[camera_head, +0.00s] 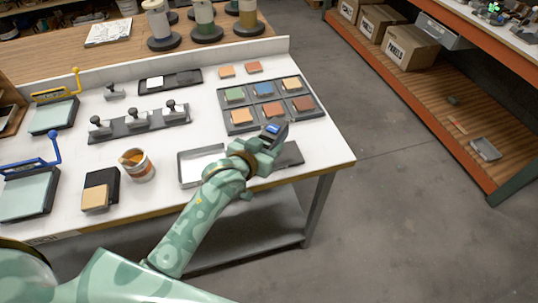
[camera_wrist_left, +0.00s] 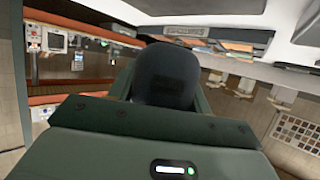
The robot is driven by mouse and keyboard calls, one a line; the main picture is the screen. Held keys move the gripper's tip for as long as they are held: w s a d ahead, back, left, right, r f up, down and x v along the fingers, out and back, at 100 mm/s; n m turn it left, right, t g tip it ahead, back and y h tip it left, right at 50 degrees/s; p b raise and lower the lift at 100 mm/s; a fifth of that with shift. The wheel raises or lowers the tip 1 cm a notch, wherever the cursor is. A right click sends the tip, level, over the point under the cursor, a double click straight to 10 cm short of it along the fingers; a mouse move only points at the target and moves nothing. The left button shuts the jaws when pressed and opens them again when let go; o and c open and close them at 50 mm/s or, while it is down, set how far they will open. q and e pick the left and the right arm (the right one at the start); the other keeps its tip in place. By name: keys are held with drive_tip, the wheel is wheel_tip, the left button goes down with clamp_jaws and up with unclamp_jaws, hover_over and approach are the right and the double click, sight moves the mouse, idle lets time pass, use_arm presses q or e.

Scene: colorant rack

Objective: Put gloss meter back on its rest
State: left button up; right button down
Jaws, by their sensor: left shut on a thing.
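My left gripper (camera_head: 266,143) is over the front right part of the white table, shut on the gloss meter. The gloss meter (camera_head: 274,129) is a small dark block with a blue screen, and it shows above the jaws, near the front edge of the swatch tray. In the left wrist view a dark rounded body, likely the gloss meter (camera_wrist_left: 166,76), sits at the gripper (camera_wrist_left: 160,95). A dark flat plate, likely the rest (camera_head: 291,155), lies partly hidden behind my gripper, on its right. My right gripper is not in view.
A swatch tray (camera_head: 252,102) with coloured tiles lies behind the gripper. A shallow pale tray (camera_head: 198,168) lies left, partly covered by my arm. A cup of orange colorant (camera_head: 138,165) stands further left. Open floor lies right of the table.

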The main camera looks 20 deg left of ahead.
use_arm(q)
drive_tip(key=shift+w+a+f+b, duration=0.1)
drive_tip(key=shift+w+f+b, duration=0.2)
drive_tip(key=shift+w+f, duration=0.7)
wheel_tip(320, 180, down, 4)
drive_tip(key=shift+r+b, duration=0.25)
drive_tip(key=shift+b, duration=0.45)
drive_tip(key=shift+r, duration=0.1)
drive_tip(key=o, duration=1.4)
drive_tip(key=shift+s+r, duration=0.15)
drive_tip(key=shift+s, duration=0.2)
drive_tip(key=p+v, duration=0.3)
drive_tip(key=v, duration=0.8)
drive_tip(key=shift+s, duration=0.1)
